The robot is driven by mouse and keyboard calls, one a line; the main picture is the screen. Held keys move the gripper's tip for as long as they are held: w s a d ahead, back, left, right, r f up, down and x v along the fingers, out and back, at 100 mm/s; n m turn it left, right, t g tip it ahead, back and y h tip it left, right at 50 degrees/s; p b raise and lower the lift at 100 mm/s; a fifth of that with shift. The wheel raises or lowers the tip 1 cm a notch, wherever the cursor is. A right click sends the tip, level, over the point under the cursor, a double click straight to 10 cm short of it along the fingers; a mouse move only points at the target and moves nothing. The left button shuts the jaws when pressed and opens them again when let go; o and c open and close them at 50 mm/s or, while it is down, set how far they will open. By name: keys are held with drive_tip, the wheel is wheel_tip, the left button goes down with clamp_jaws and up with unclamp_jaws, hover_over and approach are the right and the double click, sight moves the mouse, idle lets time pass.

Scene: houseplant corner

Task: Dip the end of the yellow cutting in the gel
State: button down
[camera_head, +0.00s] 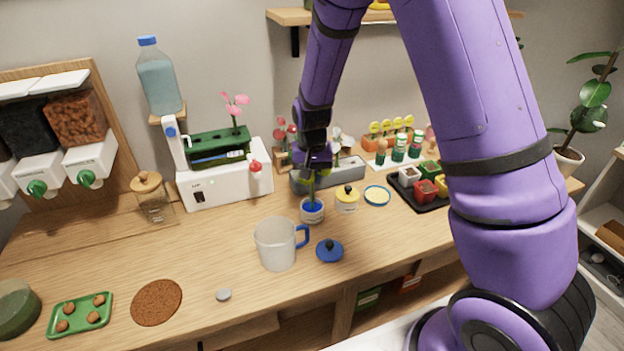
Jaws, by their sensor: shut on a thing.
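My gripper (314,164) points down over the middle of the table and is shut on a thin green cutting (312,188). The cutting hangs upright below the fingers. Its upper part is hidden by my gripper, so I cannot make out any yellow on it. A small pale jar of blue gel (312,208) stands open directly below. The lower end of the cutting is at the jar's mouth and appears to meet the blue gel; how deep it goes I cannot tell.
A grey trough (345,174) is behind. A black tray (405,196) of small pots is right.

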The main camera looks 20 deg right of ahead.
drive_tip(key=shift+r, duration=2.85)
drive_tip(key=shift+w, duration=0.1)
